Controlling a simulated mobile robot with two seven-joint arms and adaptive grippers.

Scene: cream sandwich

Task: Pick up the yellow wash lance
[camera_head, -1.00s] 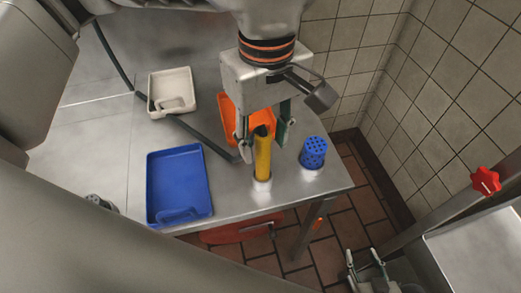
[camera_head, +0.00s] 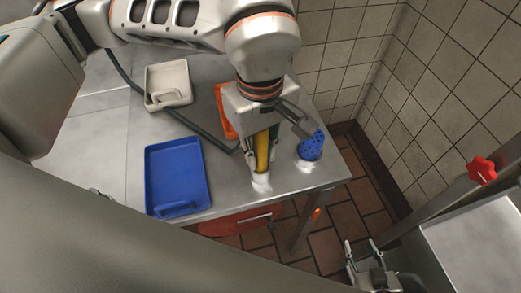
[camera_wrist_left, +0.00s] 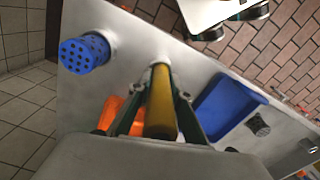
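The yellow wash lance (camera_head: 262,155) stands upright near the front right edge of the steel table. My left gripper (camera_head: 261,160) points down over it, with a finger on either side. In the left wrist view the yellow lance (camera_wrist_left: 160,105) lies between the green-edged fingers of the left gripper (camera_wrist_left: 161,88). Gaps show beside it, so the gripper looks open around the lance. The lance's upper end is hidden by the gripper in the head view. My right gripper (camera_head: 363,250) is low at the bottom right, away from the table, open and empty.
A blue perforated cup (camera_head: 311,147) stands close right of the lance. An orange tray (camera_head: 225,112) lies partly hidden behind the gripper. A blue tray (camera_head: 177,170) and a cream tray (camera_head: 165,82) lie left on the table (camera_head: 225,198). A dark hose (camera_head: 195,128) crosses the table.

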